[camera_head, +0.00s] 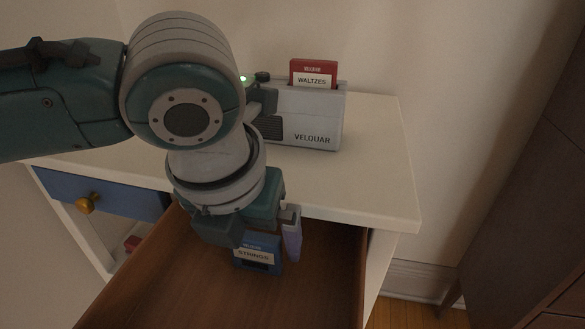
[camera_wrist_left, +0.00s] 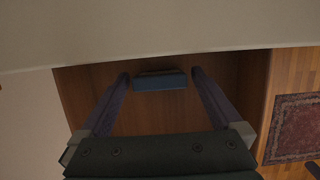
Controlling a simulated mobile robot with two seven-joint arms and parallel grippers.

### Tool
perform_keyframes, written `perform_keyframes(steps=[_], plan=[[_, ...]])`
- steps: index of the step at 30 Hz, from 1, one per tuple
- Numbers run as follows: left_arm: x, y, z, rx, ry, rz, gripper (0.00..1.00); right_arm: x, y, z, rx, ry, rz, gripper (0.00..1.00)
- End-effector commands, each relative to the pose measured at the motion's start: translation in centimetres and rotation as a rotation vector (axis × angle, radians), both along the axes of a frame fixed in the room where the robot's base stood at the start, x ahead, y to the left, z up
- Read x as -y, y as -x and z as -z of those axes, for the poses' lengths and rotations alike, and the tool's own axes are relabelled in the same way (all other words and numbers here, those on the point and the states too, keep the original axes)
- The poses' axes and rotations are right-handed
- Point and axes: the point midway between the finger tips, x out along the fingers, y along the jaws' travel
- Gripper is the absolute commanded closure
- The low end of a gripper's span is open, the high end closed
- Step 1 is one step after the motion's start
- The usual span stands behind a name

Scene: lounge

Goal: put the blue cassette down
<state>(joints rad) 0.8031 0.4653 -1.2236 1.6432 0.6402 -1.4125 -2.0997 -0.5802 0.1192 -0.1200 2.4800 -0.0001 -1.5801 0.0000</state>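The blue cassette (camera_head: 257,254), labelled STRINGS, is in the open wooden drawer (camera_head: 316,292), its label toward the head camera. It also shows in the left wrist view (camera_wrist_left: 160,80) between the two purple fingers. My left gripper (camera_head: 266,248) reaches down into the drawer at the cassette. In the wrist view my left gripper (camera_wrist_left: 160,73) has its fingers spread, with a narrow gap on each side of the cassette. One finger is largely hidden in the head view. I cannot tell exactly how the cassette's lower edge meets the drawer floor. My right gripper is not in view.
A grey player (camera_head: 310,122) marked VELOUAR stands on the white cabinet top (camera_head: 377,170), with a red WALTZES cassette (camera_head: 313,73) upright in it. A blue drawer front (camera_head: 125,199) with a brass knob is at left. The drawer floor in front of the cassette is clear.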

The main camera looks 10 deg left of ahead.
Motion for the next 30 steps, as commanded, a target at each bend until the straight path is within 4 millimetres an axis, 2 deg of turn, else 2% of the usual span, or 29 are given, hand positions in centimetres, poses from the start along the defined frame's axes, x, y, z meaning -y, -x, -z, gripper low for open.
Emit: perform_keyframes(steps=[8,11,21,25,30], plan=[[0.0,0.0,-0.4,0.001,0.001,0.000,0.00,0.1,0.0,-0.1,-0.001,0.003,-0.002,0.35],[0.0,0.3,-1.8,0.001,0.002,0.002,0.00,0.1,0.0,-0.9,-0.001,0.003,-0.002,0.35],[-0.1,2.5,-9.0,0.003,0.002,0.001,0.00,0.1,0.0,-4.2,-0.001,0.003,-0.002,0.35],[-0.1,3.1,-10.8,0.002,0.002,0.000,0.00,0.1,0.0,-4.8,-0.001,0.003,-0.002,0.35],[-0.1,3.5,-11.8,0.000,0.001,-0.001,0.00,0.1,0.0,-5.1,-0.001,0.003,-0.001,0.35]])
